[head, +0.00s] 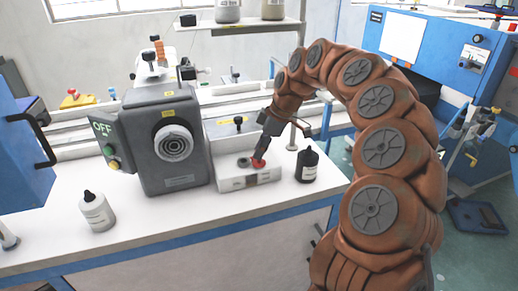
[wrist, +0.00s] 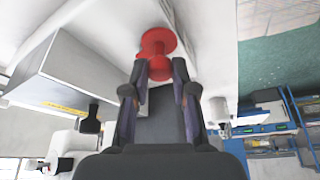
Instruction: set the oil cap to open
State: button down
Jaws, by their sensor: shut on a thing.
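The red oil cap (head: 258,163) is on top of the low white box (head: 262,178), next to a small dark round spot (head: 243,162). My gripper (head: 261,153) reaches down to it from the upper right. In the wrist view, my gripper (wrist: 160,72) has its two fingers closed on the narrow red knob of the oil cap (wrist: 155,42), and the cap's wider red disc lies beyond the fingertips. The fingers hide part of the knob. I cannot tell whether the cap sits fully down or is tilted.
A black bottle (head: 307,165) stands close on the right. A white bottle (head: 97,211) stands at the front left. The white table (head: 160,222) is clear in front.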

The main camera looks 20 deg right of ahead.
jog(key=shift+n, duration=0.3)
jog(key=c, duration=0.9)
grip_release()
jog(key=shift+c, duration=0.2)
jog(key=shift+d, duration=0.1)
jog(key=v, duration=1.2)
jog(key=shift+w, duration=0.15)
